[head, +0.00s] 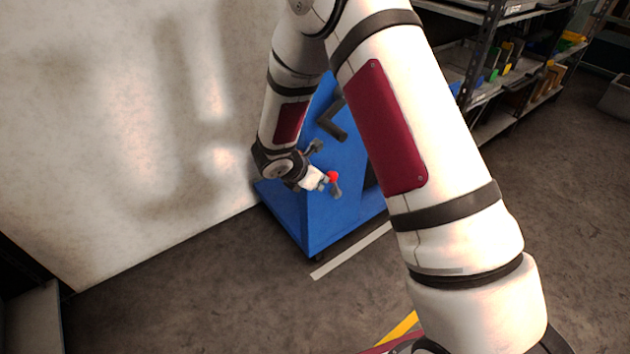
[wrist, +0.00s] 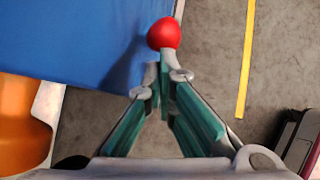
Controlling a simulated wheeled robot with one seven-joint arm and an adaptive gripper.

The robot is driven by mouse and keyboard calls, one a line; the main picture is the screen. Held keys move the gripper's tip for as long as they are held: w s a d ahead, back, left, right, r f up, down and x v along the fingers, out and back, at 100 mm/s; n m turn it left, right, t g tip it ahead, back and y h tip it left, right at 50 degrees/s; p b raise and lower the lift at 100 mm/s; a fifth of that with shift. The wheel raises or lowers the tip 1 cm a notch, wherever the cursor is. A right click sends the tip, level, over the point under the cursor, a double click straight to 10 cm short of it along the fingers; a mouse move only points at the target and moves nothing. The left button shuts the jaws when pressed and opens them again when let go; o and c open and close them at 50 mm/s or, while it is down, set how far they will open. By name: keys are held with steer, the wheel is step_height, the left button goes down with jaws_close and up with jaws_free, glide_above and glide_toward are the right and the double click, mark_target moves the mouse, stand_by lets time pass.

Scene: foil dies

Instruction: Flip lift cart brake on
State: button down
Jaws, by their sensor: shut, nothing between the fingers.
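The lift cart (head: 330,215) is a blue box-like body by the pale wall in the head view. Its blue face (wrist: 80,40) fills the upper left of the wrist view. The brake's red ball knob (head: 332,177) shows beside my gripper (head: 334,188) at the cart's front. In the wrist view the red knob (wrist: 164,33) is just beyond the tips of my gripper (wrist: 164,72). The green-padded fingers are closed together with nothing between them. I cannot tell whether the tips touch the knob. The lever's shaft is mostly hidden.
A dark handle (head: 333,121) sticks out of the cart near my forearm. The pale wall (head: 120,120) is close on the left. Shelving (head: 480,85) with coloured items stands at the back right. The grey floor (head: 200,290) in front is clear. An orange object (wrist: 22,125) shows at the wrist view's left.

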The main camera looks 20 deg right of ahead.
mark_target(332, 173)
steer(key=shift+w+d+r+g+y+p, duration=0.2)
steer(key=shift+d+r+y+p, duration=0.25)
steer(key=shift+d+p, duration=0.15)
steer(key=shift+w+d+r+g+y+p, duration=0.1)
steer(key=shift+w+d+r+y+p, duration=0.05)
steer(key=shift+d+r+y+p, duration=0.35)
steer(key=shift+w+d+p, duration=0.25)
steer(key=shift+d+p, duration=0.1)
steer(key=shift+d, duration=0.35)
